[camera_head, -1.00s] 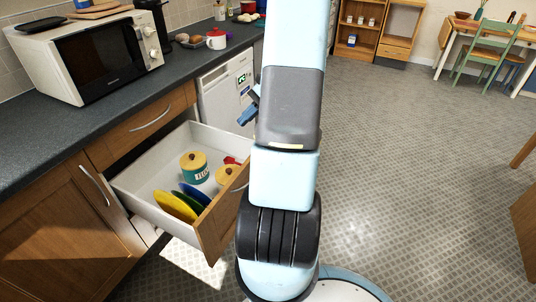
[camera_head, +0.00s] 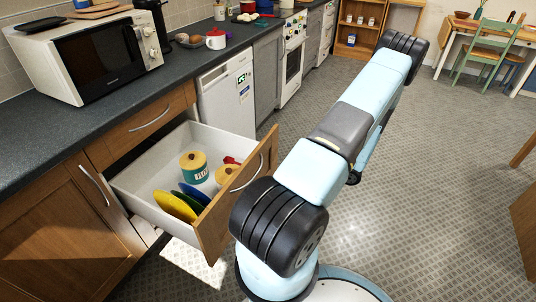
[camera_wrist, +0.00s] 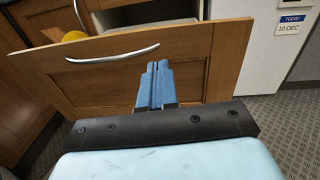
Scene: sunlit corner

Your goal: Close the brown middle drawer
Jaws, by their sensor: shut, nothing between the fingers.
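The brown middle drawer (camera_head: 240,192) stands pulled well out below the counter in the head view. Its wooden front and curved metal handle (camera_head: 247,172) face right, toward my arm. In the wrist view the drawer front (camera_wrist: 190,75) fills the middle, with the handle (camera_wrist: 112,55) left of my fingers. My gripper (camera_wrist: 157,66) is shut and empty, its blue fingers pointing at the drawer front right of the handle. I cannot tell whether they touch it. My gripper is hidden in the head view.
The drawer holds a green-and-yellow canister (camera_head: 194,165), a second yellow-lidded one and several coloured plates (camera_head: 177,207). A closed drawer (camera_head: 150,125) is above it. A white dishwasher (camera_head: 229,95) stands beyond. The floor (camera_head: 410,190) to the right is clear.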

